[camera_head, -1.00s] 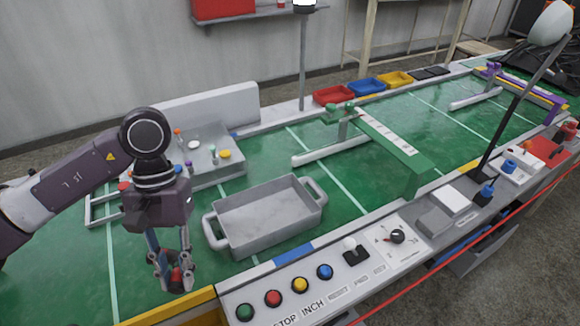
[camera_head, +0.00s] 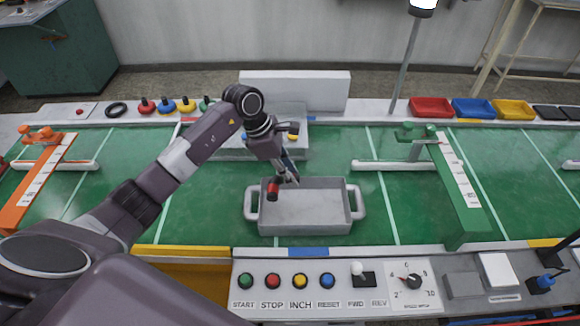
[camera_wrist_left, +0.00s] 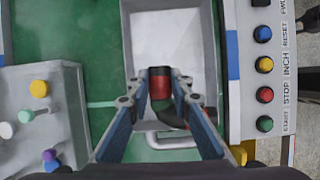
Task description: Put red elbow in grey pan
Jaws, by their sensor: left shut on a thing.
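The red elbow (camera_head: 272,189) has a red body with dark ends. It is held at the tip of my left gripper (camera_head: 280,181), over the left part of the grey pan (camera_head: 318,208). In the left wrist view my left gripper (camera_wrist_left: 160,80) is shut on the red elbow (camera_wrist_left: 160,86), with a finger on each side and its black bent part toward the camera. The grey pan (camera_wrist_left: 194,40) lies below it there. How high the elbow is above the pan floor is hard to tell. My right gripper is not in view.
A grey tray (camera_head: 228,152) with coloured knobs stands behind the pan. A control panel (camera_head: 330,298) with coloured buttons lies in front. A green arm (camera_head: 452,190) crosses the belt at the right. The green belt between pan and arm is free.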

